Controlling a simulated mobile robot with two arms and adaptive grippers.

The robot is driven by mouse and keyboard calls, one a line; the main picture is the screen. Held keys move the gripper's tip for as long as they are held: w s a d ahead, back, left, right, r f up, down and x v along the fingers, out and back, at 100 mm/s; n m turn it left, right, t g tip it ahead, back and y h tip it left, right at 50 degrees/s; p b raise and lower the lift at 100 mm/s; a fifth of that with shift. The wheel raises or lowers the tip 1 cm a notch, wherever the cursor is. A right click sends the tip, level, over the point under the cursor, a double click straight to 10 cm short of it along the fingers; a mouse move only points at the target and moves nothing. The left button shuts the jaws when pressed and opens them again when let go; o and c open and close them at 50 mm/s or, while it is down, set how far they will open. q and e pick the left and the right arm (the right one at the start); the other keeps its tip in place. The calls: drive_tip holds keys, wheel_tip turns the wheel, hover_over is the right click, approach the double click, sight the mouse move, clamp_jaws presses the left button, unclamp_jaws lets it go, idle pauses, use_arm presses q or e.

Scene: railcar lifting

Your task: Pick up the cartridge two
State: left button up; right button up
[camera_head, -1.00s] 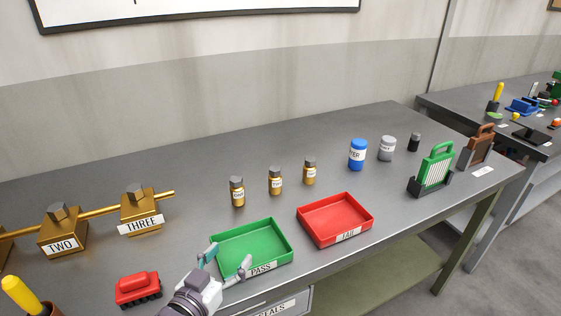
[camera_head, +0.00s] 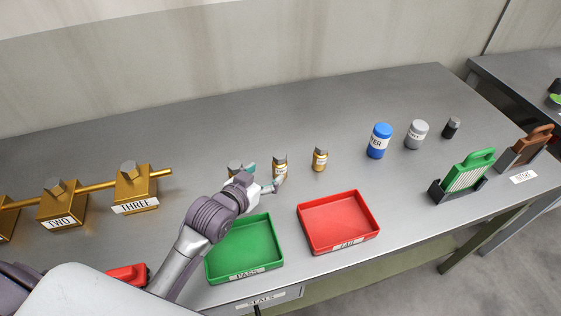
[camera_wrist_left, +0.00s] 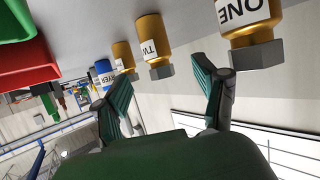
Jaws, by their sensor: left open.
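Cartridge two (camera_head: 281,162) is a small gold bottle with a grey cap, in the middle of a row of three. In the left wrist view, cartridge two (camera_wrist_left: 152,40) shows its label and lies ahead between the fingertips. My left gripper (camera_head: 264,177) is open and empty, close to cartridge two on its left side; I cannot tell whether a finger touches it. The gripper also shows in the wrist view (camera_wrist_left: 160,76). Cartridge one (camera_wrist_left: 247,22) is beside the right finger there; in the head view it is mostly hidden behind my gripper. My right gripper is out of view.
The third gold cartridge (camera_head: 320,159) stands just right of cartridge two. A green PASS tray (camera_head: 245,270) and a red FAIL tray (camera_head: 343,247) lie in front. A blue bottle (camera_head: 379,141) and a grey bottle (camera_head: 416,134) stand further right. The table behind the row is clear.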

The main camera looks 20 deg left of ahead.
sight(277, 166)
use_arm(q)
drive_tip(key=x, duration=0.3)
drive_tip(key=shift+w+d+f, duration=0.1)
drive_tip(key=shift+w, duration=0.15)
drive_tip(key=shift+w+d+f+p, duration=0.1)
drive_tip(key=shift+w+d+p, duration=0.1)
drive_tip(key=shift+w+p, duration=0.3)
drive_tip(key=x, duration=0.4)
drive_tip(key=shift+d+f, duration=0.1)
drive_tip(key=shift+s, duration=0.1)
drive_tip(key=shift+s, duration=0.1)
drive_tip(key=shift+c, duration=0.3)
clamp_jaws()
